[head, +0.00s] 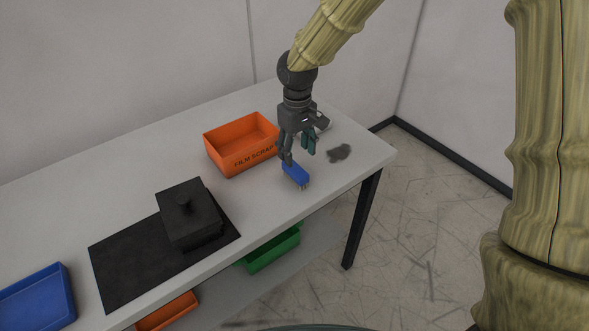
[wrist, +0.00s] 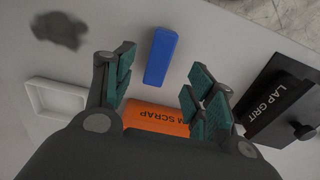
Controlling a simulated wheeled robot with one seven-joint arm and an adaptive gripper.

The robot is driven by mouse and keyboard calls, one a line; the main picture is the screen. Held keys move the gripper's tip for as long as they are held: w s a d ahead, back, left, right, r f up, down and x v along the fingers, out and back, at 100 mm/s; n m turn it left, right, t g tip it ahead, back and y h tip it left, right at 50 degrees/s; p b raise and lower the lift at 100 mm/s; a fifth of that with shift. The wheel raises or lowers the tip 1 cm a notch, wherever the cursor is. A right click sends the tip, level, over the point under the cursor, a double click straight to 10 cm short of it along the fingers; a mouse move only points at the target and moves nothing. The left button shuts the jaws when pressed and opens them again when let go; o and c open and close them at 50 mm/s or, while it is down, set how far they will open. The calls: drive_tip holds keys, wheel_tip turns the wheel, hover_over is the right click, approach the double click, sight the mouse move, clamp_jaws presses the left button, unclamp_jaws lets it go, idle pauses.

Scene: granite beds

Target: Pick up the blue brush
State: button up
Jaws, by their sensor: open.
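The blue brush (head: 296,174) lies on the light grey table near its front edge, with pale bristles showing at its near end. In the wrist view the blue brush (wrist: 161,56) shows as a long blue block beyond the fingertips, roughly between their lines. My gripper (head: 298,152) is above the table at the back end of the brush, pointing down. In the wrist view my gripper (wrist: 160,80) has its two green-padded fingers spread wide, with nothing between them. Whether a finger touches the brush cannot be told.
An orange FILM SCRAP bin (head: 228,165) stands close left of my gripper. A black lidded LAP GRIT box (head: 190,232) sits on a dark mat (head: 120,270). A blue tray (head: 40,300) is far left. A white tray (wrist: 55,96) and dark smudge (head: 339,153) are nearby.

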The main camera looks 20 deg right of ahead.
sight(295, 168)
drive_tip(key=f, duration=0.2)
drive_tip(key=a+f, duration=0.1)
drive_tip(key=shift+w+f, duration=0.25)
drive_tip(key=shift+f, duration=0.05)
drive_tip(key=shift+s+d+f+p, duration=0.15)
drive_tip(key=shift+f+p, duration=0.3)
drive_tip(key=f, duration=0.2)
drive_tip(key=f+p, duration=0.1)
drive_tip(key=shift+w+d, duration=0.25)
drive_tip(key=shift+f, duration=0.7)
drive_tip(key=shift+c, duration=0.2)
drive_tip(key=c, duration=1.1)
